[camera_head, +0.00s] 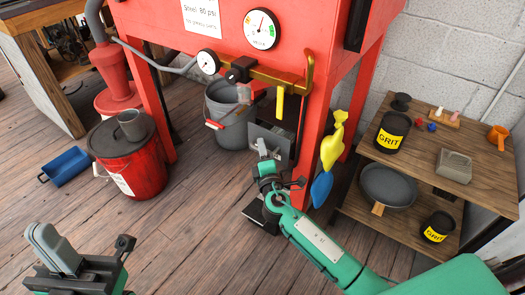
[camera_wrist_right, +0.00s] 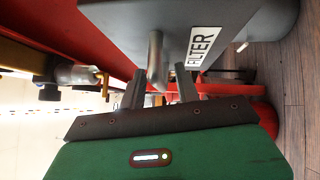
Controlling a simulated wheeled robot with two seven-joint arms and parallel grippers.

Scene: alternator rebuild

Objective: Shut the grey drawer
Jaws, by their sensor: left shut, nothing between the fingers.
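The grey drawer (camera_head: 270,140) sits low under the red cabinet in the head view, partly hidden by my right gripper. In the right wrist view its grey front (camera_wrist_right: 222,30) fills the top right, with a white label whose visible letters read "ILTER". A pale bar handle (camera_wrist_right: 155,60) stands out from the front. My right gripper (camera_head: 262,150) is at the drawer front; in the wrist view its two fingers (camera_wrist_right: 160,90) are apart, with the handle's end between or just beyond them. I cannot tell whether they touch. My left gripper (camera_head: 52,245) is shut and empty at the lower left, far from the drawer.
The red cabinet (camera_head: 230,20) carries gauges and a brass pipe. A grey bucket (camera_head: 230,125) stands beneath it and a red bucket (camera_head: 130,165) to the left. A wooden shelf (camera_head: 450,130) stands right. The floor between is clear.

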